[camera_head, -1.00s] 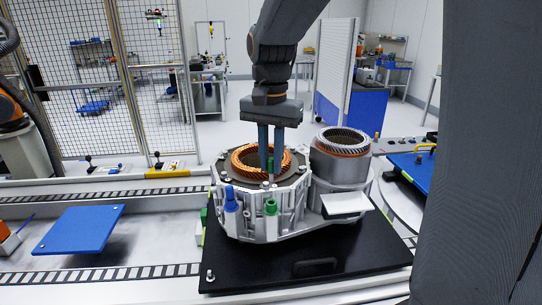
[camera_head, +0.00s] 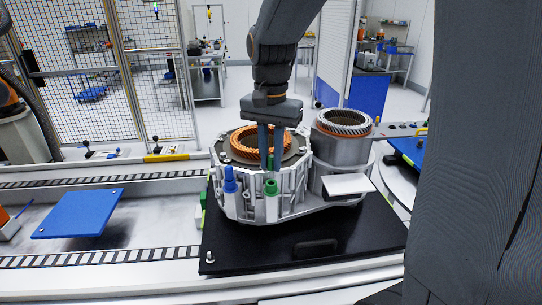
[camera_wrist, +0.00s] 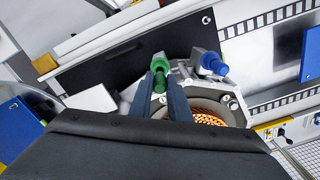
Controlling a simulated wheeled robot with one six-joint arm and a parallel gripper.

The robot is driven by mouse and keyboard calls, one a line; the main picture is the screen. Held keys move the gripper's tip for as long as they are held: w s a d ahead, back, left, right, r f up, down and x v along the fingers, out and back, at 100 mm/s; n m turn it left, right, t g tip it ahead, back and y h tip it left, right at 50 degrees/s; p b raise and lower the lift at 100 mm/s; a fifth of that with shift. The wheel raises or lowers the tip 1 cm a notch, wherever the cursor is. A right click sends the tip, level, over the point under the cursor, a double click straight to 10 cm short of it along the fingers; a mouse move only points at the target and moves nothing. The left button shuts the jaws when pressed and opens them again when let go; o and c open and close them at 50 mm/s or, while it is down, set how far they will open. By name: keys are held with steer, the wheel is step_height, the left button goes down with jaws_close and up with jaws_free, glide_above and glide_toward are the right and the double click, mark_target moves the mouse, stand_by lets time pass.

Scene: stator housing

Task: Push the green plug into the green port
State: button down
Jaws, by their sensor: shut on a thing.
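My gripper (camera_head: 270,163) points down over the front of the silver stator housing (camera_head: 290,207). It is shut on the green plug (camera_head: 270,161), which is mostly hidden between the fingers in the head view. The green port (camera_head: 271,188) stands upright on the housing's front, just below the fingertips. In the wrist view, the plug (camera_wrist: 160,84) shows between the two fingers, with the green port (camera_wrist: 160,64) just past it and nearly in line. I cannot tell whether plug and port touch.
A blue plug fitting (camera_head: 230,181) stands on the housing left of the green port. A copper winding ring (camera_head: 244,143) sits in the housing behind the fingers. A second silver cylinder (camera_head: 342,160) is at the right. A black base plate (camera_head: 360,235) lies underneath.

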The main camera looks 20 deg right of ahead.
mark_target(271, 169)
steer(key=shift+f+b, duration=0.75)
steer(key=shift+f, duration=1.25)
stand_by(0.3)
steer(key=c, duration=1.3)
jaws_free()
steer(key=shift+c, duration=0.2)
steer(key=shift+r, duration=0.2)
steer(key=shift+r+p, duration=0.4)
steer(key=shift+p, duration=0.1)
steer(key=shift+r+p, duration=1.65)
steer(key=shift+r, duration=0.1)
steer(key=shift+r+b, duration=1.25)
steer(key=shift+r, duration=2.65)
